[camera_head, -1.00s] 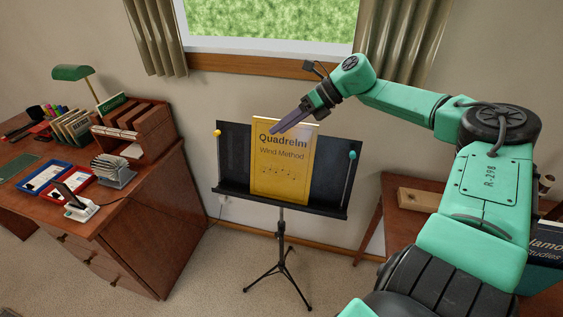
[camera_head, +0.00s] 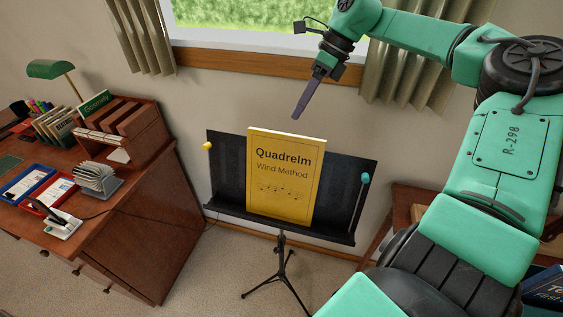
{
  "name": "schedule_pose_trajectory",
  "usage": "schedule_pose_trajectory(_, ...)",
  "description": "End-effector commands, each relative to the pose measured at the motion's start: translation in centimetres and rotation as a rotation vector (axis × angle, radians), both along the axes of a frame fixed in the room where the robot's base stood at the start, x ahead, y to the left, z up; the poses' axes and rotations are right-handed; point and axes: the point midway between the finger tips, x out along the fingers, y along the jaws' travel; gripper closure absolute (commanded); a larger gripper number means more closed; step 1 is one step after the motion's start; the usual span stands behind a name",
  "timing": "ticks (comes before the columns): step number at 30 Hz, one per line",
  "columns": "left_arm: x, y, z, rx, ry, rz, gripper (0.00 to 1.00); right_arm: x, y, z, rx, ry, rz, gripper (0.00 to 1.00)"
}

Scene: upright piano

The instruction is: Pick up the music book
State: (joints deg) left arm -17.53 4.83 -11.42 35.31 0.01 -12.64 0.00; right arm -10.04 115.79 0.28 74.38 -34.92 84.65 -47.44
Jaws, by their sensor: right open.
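The music book (camera_head: 283,185) is yellow and titled "Quadrelm Wind Method". It stands upright on the black music stand (camera_head: 343,190), leaning on the stand's back plate and resting on its lower ledge. My right gripper (camera_head: 297,113) is above and slightly behind the book's top edge in the picture, apart from it, with its fingers pointing down. The gripper is seen edge-on, and it is open and empty. My left gripper is not in view.
A wooden desk (camera_head: 150,220) at left bears a green lamp (camera_head: 50,69), a file organizer (camera_head: 135,125), trays and a stapler. A blue book (camera_head: 546,290) shows at lower right beside my arm. A window sill (camera_head: 235,66) runs behind. Carpet surrounds the stand's tripod.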

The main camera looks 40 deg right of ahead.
Motion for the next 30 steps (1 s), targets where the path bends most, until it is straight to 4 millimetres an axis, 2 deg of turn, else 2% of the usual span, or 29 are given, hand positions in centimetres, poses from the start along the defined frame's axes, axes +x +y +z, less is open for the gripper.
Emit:
schedule_pose_trajectory(5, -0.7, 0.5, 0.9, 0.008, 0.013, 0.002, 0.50, 0.4, 1.2, -2.3, 0.001, 0.003, -0.001, 0.45)
schedule_pose_trajectory(10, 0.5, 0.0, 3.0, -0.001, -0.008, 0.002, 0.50, 0.9, 2.1, -4.8, 0.003, 0.007, -0.001, 0.45)
schedule_pose_trajectory(14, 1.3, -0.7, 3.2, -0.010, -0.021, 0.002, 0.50, 1.3, 2.9, -6.8, 0.000, 0.003, -0.003, 0.45)
schedule_pose_trajectory(30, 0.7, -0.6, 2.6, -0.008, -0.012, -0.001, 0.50, 1.4, 2.9, -7.4, 0.000, -0.001, -0.004, 0.45)
